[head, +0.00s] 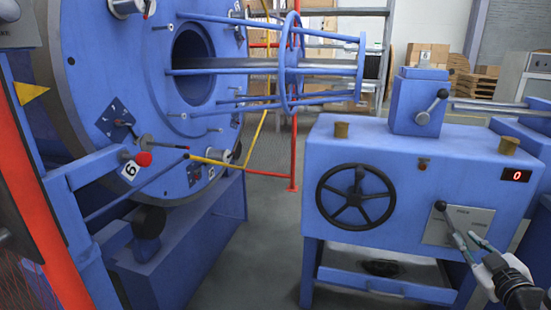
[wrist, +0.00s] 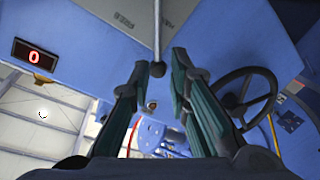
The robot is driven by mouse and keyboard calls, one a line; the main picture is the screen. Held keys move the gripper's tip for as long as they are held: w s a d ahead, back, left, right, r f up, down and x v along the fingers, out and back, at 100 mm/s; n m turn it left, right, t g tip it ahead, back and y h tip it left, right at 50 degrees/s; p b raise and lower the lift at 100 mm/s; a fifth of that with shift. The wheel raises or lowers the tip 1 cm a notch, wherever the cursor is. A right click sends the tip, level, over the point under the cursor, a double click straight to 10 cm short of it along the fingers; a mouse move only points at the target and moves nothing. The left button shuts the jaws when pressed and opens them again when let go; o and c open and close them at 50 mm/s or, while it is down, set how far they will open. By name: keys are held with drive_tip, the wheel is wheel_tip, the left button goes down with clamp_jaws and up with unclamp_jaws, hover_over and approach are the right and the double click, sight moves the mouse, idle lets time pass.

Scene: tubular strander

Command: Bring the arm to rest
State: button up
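My gripper (head: 464,238) is at the lower right of the head view, in front of the blue cabinet's lever panel. In the wrist view my gripper (wrist: 159,64) has its two teal-lined fingers spread, with a gap between them. A lever with a black ball knob (wrist: 157,69) appears between the fingertips there, with no clear contact on either side. In the head view the lever knob (head: 440,206) is just up and left of the fingertips. How far the knob is from the fingers in depth is hard to tell.
The blue cabinet (head: 330,150) carries a black handwheel (head: 356,195) and a red display reading 0 (head: 516,175). A large blue strander drum (head: 120,70) stands at left, with a red-knobbed lever (head: 143,159). Grey floor (head: 265,235) is clear between them.

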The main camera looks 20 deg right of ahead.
drive_tip(key=w+a+r+g+y, duration=0.1)
drive_tip(key=w+a+r+g, duration=0.2)
drive_tip(key=w+a+g, duration=0.25)
drive_tip(key=s+a+r+m+g, duration=0.1)
drive_tip(key=a+r+g, duration=0.1)
drive_tip(key=a, duration=0.3)
drive_tip(key=s+a+r+m+g, duration=0.1)
drive_tip(key=s+a+r, duration=0.1)
drive_tip(key=a, duration=0.3)
drive_tip(key=s+a+r+g+y, duration=0.3)
drive_tip(key=s+a, duration=0.8)
drive_tip(key=s+a+r+g+y, duration=0.2)
drive_tip(key=s+a+g, duration=0.2)
drive_tip(key=s+a, duration=0.8)
wheel_tip(320, 180, up, 39)
drive_tip(key=t+p, duration=0.4)
drive_tip(key=p, duration=3.4)
drive_tip(key=shift+w+d+m, duration=0.2)
drive_tip(key=shift+d+m, duration=0.1)
